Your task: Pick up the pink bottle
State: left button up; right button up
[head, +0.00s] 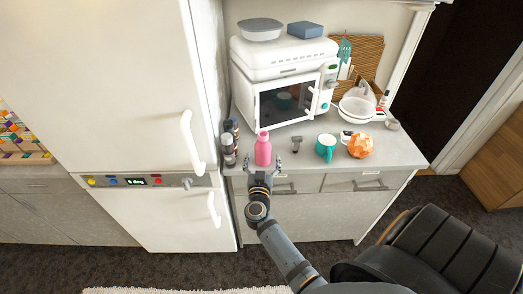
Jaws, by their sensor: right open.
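The pink bottle (263,150) stands upright on the grey counter near its front edge, in front of the microwave. My right gripper (262,166) is open at the counter's front edge. Its two fingers show on the left and right of the bottle's lower part. I cannot tell whether they touch it. The bottle's base is partly hidden by the gripper. My left gripper is not in view.
Dark spice jars (229,145) stand just left of the bottle. A teal mug (326,147) and an orange faceted object (360,145) stand to the right. The white microwave (285,85) is behind. The tall white fridge (140,80) borders the counter on the left.

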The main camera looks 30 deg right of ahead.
aim_at(262, 154)
jog(key=shift+w, duration=0.5)
jog(key=shift+w+d, duration=0.2)
jog(key=x, duration=0.4)
jog(key=shift+d+f, duration=0.1)
jog(key=shift+f, duration=0.05)
jog(key=shift+w+d+f, duration=0.15)
jog(key=shift+w+d, duration=0.05)
jog(key=shift+w, duration=0.05)
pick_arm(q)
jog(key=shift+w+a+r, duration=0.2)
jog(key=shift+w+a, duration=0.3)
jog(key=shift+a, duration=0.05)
pick_arm(e)
jog(key=shift+s+a, duration=0.1)
jog(key=shift+s, duration=0.05)
jog(key=c, duration=0.4)
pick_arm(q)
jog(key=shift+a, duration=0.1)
pick_arm(e)
jog(key=c, duration=1.1)
